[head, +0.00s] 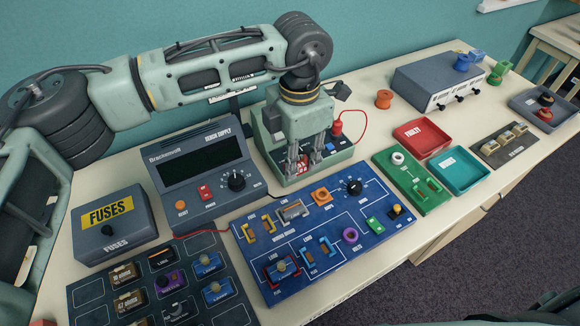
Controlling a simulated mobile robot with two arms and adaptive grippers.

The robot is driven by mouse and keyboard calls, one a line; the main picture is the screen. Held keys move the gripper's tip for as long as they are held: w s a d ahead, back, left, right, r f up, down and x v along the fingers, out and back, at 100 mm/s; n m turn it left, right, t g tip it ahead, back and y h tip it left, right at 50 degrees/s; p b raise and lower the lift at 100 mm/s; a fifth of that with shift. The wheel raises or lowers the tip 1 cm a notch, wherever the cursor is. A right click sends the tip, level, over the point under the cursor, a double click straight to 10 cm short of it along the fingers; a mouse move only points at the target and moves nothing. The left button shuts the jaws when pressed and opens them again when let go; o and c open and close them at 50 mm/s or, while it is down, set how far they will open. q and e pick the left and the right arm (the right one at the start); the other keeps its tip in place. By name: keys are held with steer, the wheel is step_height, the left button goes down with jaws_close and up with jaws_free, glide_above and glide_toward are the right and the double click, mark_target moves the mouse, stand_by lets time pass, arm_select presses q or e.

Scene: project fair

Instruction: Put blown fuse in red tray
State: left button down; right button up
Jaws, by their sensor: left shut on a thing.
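The red tray (421,136), labelled "FAULTY", sits on the table right of centre and looks empty. My left gripper (303,166) points down at the front of a green box-like unit (271,151) behind the blue circuit board. Its fingers are shut on a small red-and-white piece low between them. The fingers mostly hide this piece, so I cannot tell whether it is the blown fuse or whether it touches the unit. My left gripper is left of the red tray and apart from it. My right gripper is not in view.
A teal tray (459,172) adjoins the red tray. A green board (411,183) lies left of the trays, and the blue circuit board (322,243) lies in front. The power supply (205,167) and fuses box (113,226) stand left. A grey box (439,78) stands behind.

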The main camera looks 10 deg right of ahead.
arm_select(q)
steer(key=shift+r, duration=1.35)
